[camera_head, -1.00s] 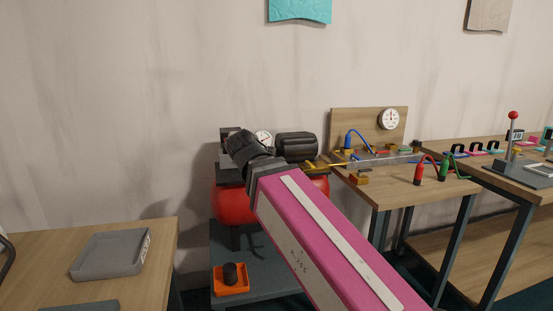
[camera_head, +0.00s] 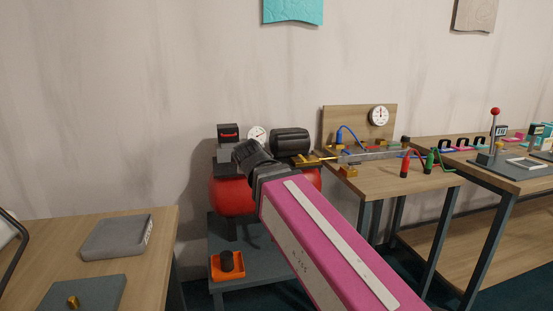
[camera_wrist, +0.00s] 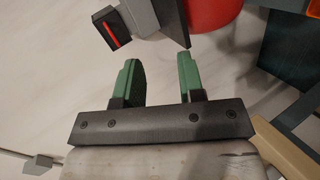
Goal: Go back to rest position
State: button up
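My gripper (camera_wrist: 160,80) shows in the wrist view with its two green fingers apart and nothing between them. In the head view my pink arm reaches up toward the red air compressor (camera_head: 231,197), and its dark end hides part of the compressor. The fingers cannot be made out there. In the wrist view the compressor's red tank (camera_wrist: 212,12) and a dark box with a red switch (camera_wrist: 112,29) lie beyond the fingertips, apart from them.
The compressor stands on a grey stand with an orange tray (camera_head: 228,265). A wooden table (camera_head: 155,250) with a grey tray (camera_head: 117,237) is at left. A workbench (camera_head: 400,180) with hoses and a gauge (camera_head: 379,116) is at right, beside another table with a red-knobbed lever (camera_head: 495,112).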

jog(key=w+d+f+m+g+h, duration=0.25)
jog(key=d+f+m, duration=0.25)
jog(key=d+f, duration=0.55)
jog(key=s+d+f+m+g, duration=0.3)
jog(key=d+f, duration=0.3)
jog(key=f, duration=0.4)
jog(key=s+d+f+m+g, duration=0.3)
jog(key=d+f+m, duration=0.3)
jog(key=f, duration=0.4)
jog(key=s+d+f+m+g, duration=0.4)
jog(key=d+f, duration=0.3)
jog(key=f, duration=0.3)
jog(key=shift+s+m, duration=0.4)
jog(key=shift+s, duration=0.35)
